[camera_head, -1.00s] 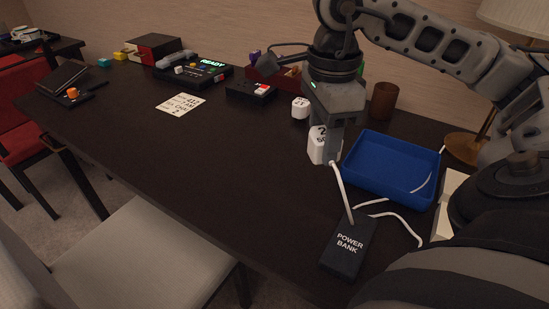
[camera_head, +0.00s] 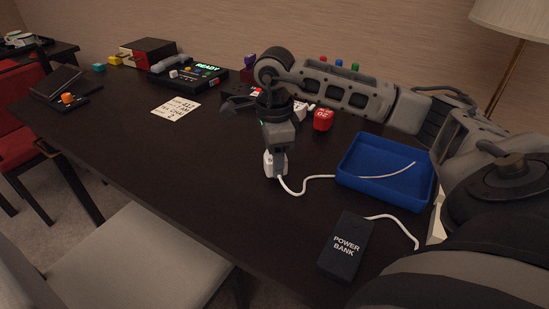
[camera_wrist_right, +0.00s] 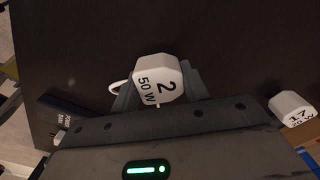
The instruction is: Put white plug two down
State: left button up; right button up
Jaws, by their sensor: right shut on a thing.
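The white plug two (camera_head: 268,164), marked "2" and "50 W", is between the fingers of my right gripper (camera_head: 277,163), which is shut on it. It shows best in the right wrist view (camera_wrist_right: 159,80), its label facing the camera. In the head view the fingers cover part of it. It is over the open middle of the dark table, low down; I cannot tell whether it touches the top. A white cable (camera_head: 300,190) runs from it right to the blue tray. My left gripper is not in view.
The blue tray (camera_head: 352,180) and black power bank (camera_head: 345,246) are to the right. A note card (camera_head: 175,110) lies left. The dark table (camera_head: 200,150) is clear around the held plug.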

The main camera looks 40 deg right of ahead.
jog(key=shift+f, duration=0.3)
jog(key=o, duration=0.9)
jog(key=shift+f, duration=0.1)
jog(key=o, duration=0.4)
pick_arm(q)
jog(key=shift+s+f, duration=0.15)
pick_arm(e)
jog(key=shift+r, duration=0.3)
pick_arm(q)
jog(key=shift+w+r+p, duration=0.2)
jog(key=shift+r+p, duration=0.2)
jog(key=shift+p, duration=0.4)
pick_arm(e)
notch_tip(320, 180, up, 12)
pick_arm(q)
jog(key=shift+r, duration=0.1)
pick_arm(e)
jog(key=shift+f, duration=0.1)
